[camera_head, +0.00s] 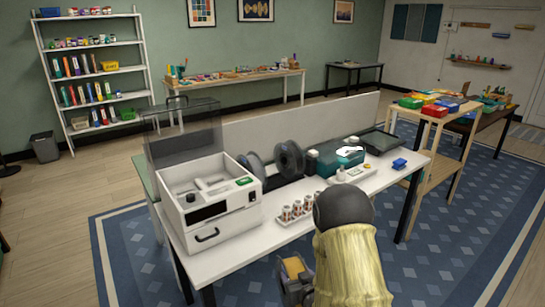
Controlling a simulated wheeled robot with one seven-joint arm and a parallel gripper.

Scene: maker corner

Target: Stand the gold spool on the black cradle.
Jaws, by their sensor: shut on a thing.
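My gripper (291,287) is at the bottom middle, low in front of the white table's front edge. It is shut on a small gold-brown thing (294,268), which I take to be the gold spool; my arm hides part of both. Two dark round spool shapes, a left one (255,166) and a right one (290,160), stand upright at the back of the table. Dark supports show low around them, but I cannot tell which part is the black cradle. The gripper is apart from them.
A white machine with a raised clear lid (208,203) fills the left of the white table (240,254). A tray of small jars (295,212) lies near the front edge. A teal box (336,160) and blue block (399,163) stand further right. A low panel (300,125) rises behind.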

